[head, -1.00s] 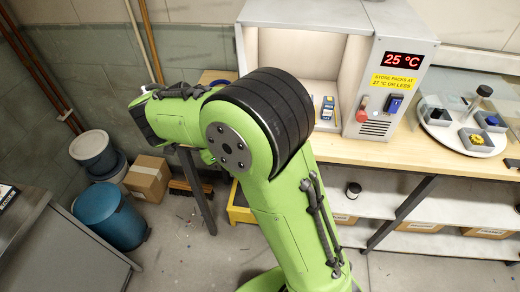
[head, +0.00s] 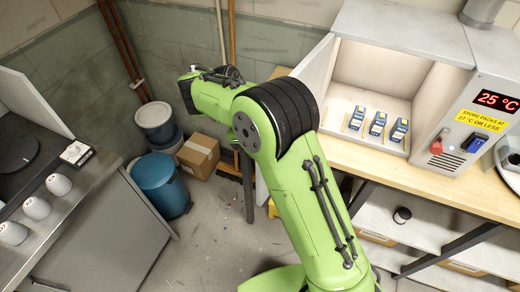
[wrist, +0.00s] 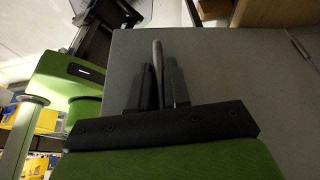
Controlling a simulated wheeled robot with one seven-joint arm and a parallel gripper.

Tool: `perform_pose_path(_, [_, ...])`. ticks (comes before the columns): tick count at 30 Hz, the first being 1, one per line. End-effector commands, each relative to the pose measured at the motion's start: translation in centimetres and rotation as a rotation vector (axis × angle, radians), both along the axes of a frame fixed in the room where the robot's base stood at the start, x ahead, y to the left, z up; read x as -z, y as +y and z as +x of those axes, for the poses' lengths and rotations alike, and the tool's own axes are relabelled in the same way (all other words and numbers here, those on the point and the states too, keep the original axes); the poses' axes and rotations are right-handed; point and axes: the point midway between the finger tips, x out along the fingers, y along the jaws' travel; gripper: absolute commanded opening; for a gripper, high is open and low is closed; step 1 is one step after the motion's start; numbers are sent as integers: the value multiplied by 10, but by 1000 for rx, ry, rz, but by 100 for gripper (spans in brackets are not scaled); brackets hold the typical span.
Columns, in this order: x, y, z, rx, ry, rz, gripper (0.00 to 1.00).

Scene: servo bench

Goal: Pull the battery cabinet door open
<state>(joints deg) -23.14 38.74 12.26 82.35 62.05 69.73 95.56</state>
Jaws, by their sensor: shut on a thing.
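The battery cabinet (head: 400,35) stands on the bench with its front open, showing a pale interior. Its door (head: 302,75) stands swung out to the left of the opening. Blue battery packs (head: 377,124) stand in a row on the cabinet floor. In the wrist view, my gripper (wrist: 160,72) is shut on the thin grey door handle (wrist: 157,48), with the grey door face (wrist: 225,75) just behind it. A hinge (wrist: 298,45) shows near the face's right edge. In the head view my gripper is hidden beyond my forearm.
On the floor at the left are a blue bin (head: 160,185), a grey bucket (head: 156,120) and a cardboard box (head: 198,155). A grey counter (head: 90,200) stands at the left.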

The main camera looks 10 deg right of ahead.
Motion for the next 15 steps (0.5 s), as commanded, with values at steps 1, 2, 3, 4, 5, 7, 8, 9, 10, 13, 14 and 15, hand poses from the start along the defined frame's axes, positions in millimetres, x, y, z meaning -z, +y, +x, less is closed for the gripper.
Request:
perform_pose_path(1, [0,0,0,1,-1,1,0])
perform_pose_path(2, [0,0,0,1,-1,1,0])
perform_pose_path(3, [0,0,0,1,-1,1,0])
perform_pose_path(4, [0,0,0,1,-1,1,0])
perform_pose_path(5, [0,0,0,1,-2,0,0])
perform_pose_path(7, [0,0,0,0,-1,0,20])
perform_pose_path(8, [0,0,0,0,-1,0,25])
perform_pose_path(9, [0,0,0,0,-1,0,31])
perform_pose_path(10, [0,0,0,0,-1,0,35])
perform_pose_path(13, [0,0,0,0,-1,0,38])
perform_pose_path(14, [0,0,0,0,-1,0,38])
perform_pose_path(15, [0,0,0,0,-1,0,38])
